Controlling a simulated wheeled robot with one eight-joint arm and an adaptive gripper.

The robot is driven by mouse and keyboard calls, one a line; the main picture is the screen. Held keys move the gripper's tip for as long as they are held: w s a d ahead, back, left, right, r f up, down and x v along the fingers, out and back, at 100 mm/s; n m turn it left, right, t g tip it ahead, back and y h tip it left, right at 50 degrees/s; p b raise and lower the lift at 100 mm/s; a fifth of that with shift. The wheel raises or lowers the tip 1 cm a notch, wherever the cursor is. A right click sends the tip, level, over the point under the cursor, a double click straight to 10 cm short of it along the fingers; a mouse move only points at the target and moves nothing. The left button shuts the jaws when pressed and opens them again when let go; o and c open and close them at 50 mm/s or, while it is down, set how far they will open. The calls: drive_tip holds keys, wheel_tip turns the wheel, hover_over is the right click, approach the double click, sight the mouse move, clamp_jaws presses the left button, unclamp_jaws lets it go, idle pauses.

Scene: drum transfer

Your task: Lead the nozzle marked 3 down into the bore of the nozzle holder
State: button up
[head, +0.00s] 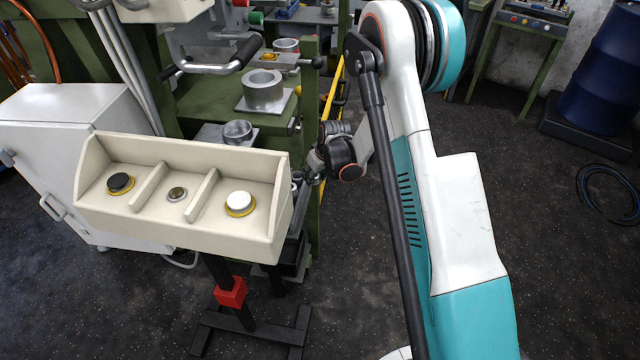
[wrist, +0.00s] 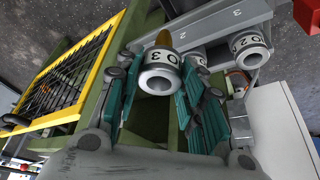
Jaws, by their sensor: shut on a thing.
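In the wrist view the nozzle marked 3 (wrist: 162,60) is a pale metal ring with black figures and a round opening facing the camera. My gripper (wrist: 163,74) has its green-padded fingers on both sides of it and is shut on it. I cannot tell whether the nozzle is clear of the grey rack (wrist: 232,14) behind it. In the head view my gripper is largely hidden behind the cream tray. A metal cylinder with an open top (head: 263,96) stands on a plate on the green frame; I cannot tell whether it is the nozzle holder.
Another nozzle, marked 2 (wrist: 250,47), sits at the rack to the right. A lower open-topped metal cup (head: 237,131) stands behind the cream tray (head: 180,232). The green frame (head: 309,105) and a yellow-edged mesh panel (wrist: 70,72) stand close to my gripper.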

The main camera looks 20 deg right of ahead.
drive_tip(key=w+a+b, duration=0.2)
drive_tip(key=w+a, duration=0.1)
drive_tip(key=w, duration=0.8)
drive_tip(key=shift+w+a+f+b, duration=0.15)
drive_tip(key=shift+f+b, duration=0.65)
drive_tip(key=shift+f, duration=0.85)
drive_tip(key=shift+w+a+f+b, duration=0.1)
drive_tip(key=shift+f+b, duration=0.65)
drive_tip(key=shift+f, duration=0.9)
drive_tip(key=shift+f, duration=0.1)
drive_tip(key=shift+f, duration=0.15)
drive_tip(key=o, duration=1.2)
